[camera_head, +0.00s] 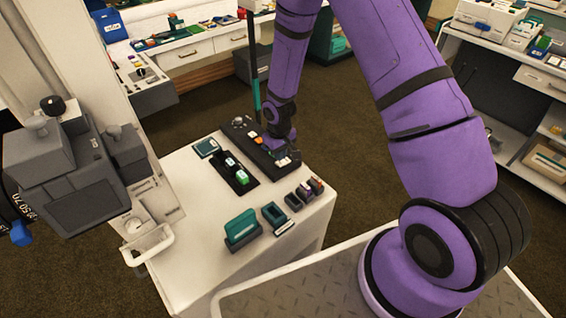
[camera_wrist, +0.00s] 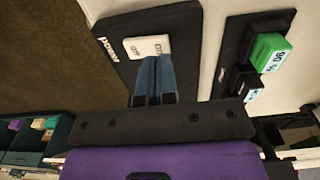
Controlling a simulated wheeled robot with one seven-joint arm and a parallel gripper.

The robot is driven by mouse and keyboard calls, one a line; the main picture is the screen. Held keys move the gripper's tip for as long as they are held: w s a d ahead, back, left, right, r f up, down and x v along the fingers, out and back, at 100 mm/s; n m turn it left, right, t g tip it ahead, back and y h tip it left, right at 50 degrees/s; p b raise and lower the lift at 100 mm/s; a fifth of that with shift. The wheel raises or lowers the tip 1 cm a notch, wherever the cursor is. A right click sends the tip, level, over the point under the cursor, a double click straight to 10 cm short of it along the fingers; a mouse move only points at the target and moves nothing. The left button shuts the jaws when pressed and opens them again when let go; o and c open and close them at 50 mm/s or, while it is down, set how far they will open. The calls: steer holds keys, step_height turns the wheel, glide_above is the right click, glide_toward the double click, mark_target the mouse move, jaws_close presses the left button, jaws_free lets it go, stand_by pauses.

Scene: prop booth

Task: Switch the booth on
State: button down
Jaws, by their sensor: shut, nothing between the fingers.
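A long black control panel (camera_head: 246,137) lies on the white counter. In the wrist view, the near end of the panel (camera_wrist: 116,33) carries a white rocker switch (camera_wrist: 146,45) with dark lettering at both ends and white text beside it. My gripper (camera_wrist: 154,63) has its blue fingers pressed together, empty, with the tips at the switch's lower edge. I cannot tell whether they touch it. In the head view my gripper (camera_head: 287,153) is over the panel's near end and hides part of it.
A black tray (camera_head: 222,169) with green and white blocks lies left of the panel. A teal holder (camera_head: 241,229) and small boxes (camera_head: 304,191) stand nearer on the white counter (camera_head: 196,208). A grey machine (camera_head: 75,170) rises at the left. Carpet lies beyond.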

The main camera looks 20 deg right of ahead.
steer(key=shift+f, duration=1.3)
stand_by(1.2)
steer(key=shift+r, duration=3.55)
steer(key=shift+r, duration=0.2)
steer(key=s+d+r+m+t, duration=0.1)
steer(key=s+d+r, duration=0.1)
steer(key=r, duration=0.7)
steer(key=s+d+r+t, duration=0.1)
steer(key=s+r, duration=0.2)
steer(key=r, duration=0.7)
steer(key=s+d+r+m+t, duration=0.1)
steer(key=s+d+r, duration=0.1)
steer(key=r, duration=0.7)
steer(key=s+d+r+t, duration=0.1)
steer(key=s+r, duration=0.6)
steer(key=s, duration=0.4)
steer(key=s+d+r+m+t, duration=0.1)
steer(key=s+r, duration=0.5)
steer(key=s, duration=0.5)
steer(key=shift+s+r+m, duration=0.2)
steer(key=shift+r+m, duration=0.1)
steer(key=shift+r, duration=0.05)
